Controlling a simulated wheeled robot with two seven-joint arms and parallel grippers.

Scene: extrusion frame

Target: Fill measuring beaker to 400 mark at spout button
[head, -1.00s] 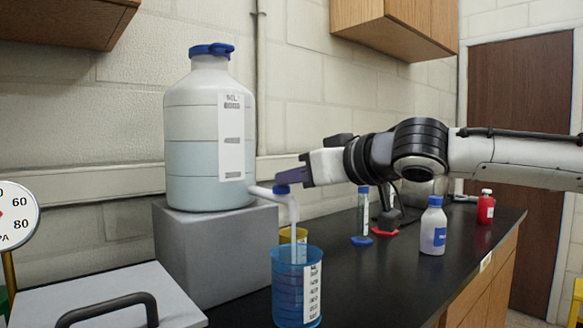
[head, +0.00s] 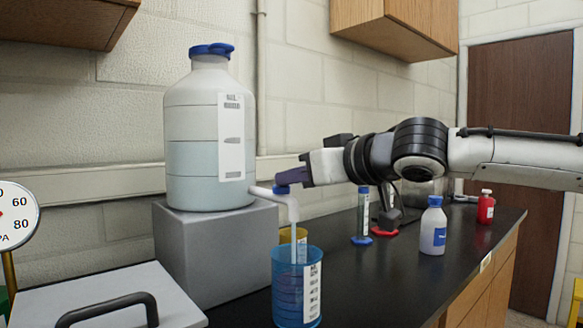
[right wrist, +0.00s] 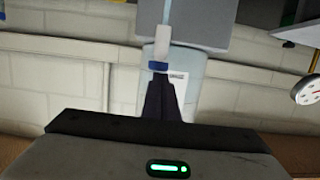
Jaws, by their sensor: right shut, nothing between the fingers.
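A large translucent carboy (head: 205,135) with a blue cap stands on a grey block (head: 220,250). Its white spout (head: 270,192) has a blue button (head: 283,189) on top. A blue measuring beaker (head: 288,280) stands upright under the spout, and a pale stream runs down into it. Its scale label faces right; I cannot read the level. My right gripper (head: 305,170) is shut and empty, its fingertips at the blue button, seemingly touching it. In the right wrist view the shut fingers (right wrist: 160,85) reach the blue button (right wrist: 158,66). My left gripper is not in view.
A yellow container (head: 293,235) stands behind the beaker. A tube on a blue base (head: 363,215), a white bottle (head: 433,228) and a red bottle (head: 486,207) stand farther right. A gauge (head: 15,215) and a white lid with a dark handle (head: 110,305) are at left.

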